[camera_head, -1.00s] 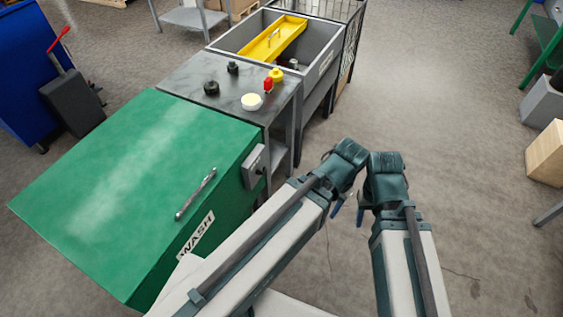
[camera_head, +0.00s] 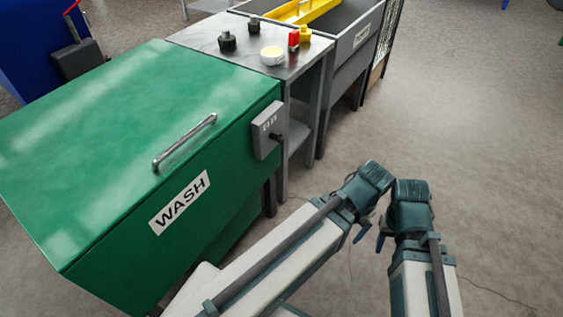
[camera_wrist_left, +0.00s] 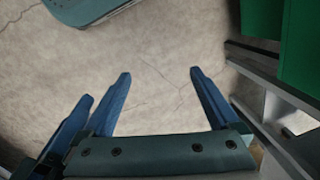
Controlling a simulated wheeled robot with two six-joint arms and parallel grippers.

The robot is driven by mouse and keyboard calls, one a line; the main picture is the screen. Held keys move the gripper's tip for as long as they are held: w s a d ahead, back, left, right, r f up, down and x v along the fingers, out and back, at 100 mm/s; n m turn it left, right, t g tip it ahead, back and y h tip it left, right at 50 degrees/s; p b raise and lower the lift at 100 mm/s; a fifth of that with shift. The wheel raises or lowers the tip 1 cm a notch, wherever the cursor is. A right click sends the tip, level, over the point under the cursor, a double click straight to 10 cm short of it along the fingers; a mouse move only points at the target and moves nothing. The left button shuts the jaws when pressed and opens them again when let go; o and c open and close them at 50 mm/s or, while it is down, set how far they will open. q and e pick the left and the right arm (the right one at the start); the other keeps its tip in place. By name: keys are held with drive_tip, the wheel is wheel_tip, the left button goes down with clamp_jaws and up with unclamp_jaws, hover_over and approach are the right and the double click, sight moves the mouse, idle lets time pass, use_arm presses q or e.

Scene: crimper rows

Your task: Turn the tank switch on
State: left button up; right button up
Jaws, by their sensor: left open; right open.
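The tank is the green box with a WASH label (camera_head: 180,202) on its front and a bar handle on its lid. Its switch, a grey box with a black knob (camera_head: 277,137), sits on the tank's right side panel in the head view. Small marks above the knob are too small to read. My left gripper (camera_head: 362,222) hangs below and right of the switch, apart from it. It is open and empty in the left wrist view (camera_wrist_left: 160,78). My right gripper (camera_head: 382,238) is beside it, pointing down; its fingers are mostly hidden.
A grey metal table (camera_head: 245,62) beyond the tank carries black knobs, a pale yellow round button (camera_head: 272,56), and red and yellow parts. A grey sink with a yellow tray (camera_head: 318,14) stands behind it. Floor at the right (camera_head: 480,130) is clear.

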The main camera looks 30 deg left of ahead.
use_arm(q)
drive_tip(key=w+a+f+n+b, duration=0.1)
drive_tip(key=w+a+f+b, duration=0.15)
drive_tip(key=f+b, duration=0.9)
drive_tip(key=n+t+y+b, duration=0.1)
drive_tip(key=n+y+b, duration=0.2)
drive_tip(key=n+y, duration=0.95)
approach(280, 140)
drive_tip(key=a+f+m+y, duration=0.1)
drive_tip(key=a, duration=0.2)
drive_tip(key=a+f+m+y, duration=0.1)
drive_tip(key=a+m+y, duration=0.1)
drive_tip(key=a+f+m+y, duration=0.1)
drive_tip(key=a, duration=0.2)
drive_tip(key=shift+w+a+f+m+t, duration=0.1)
drive_tip(key=shift+a+m+t, duration=0.2)
drive_tip(key=shift+t, duration=0.1)
use_arm(e)
wheel_tip(280, 140, down, 17)
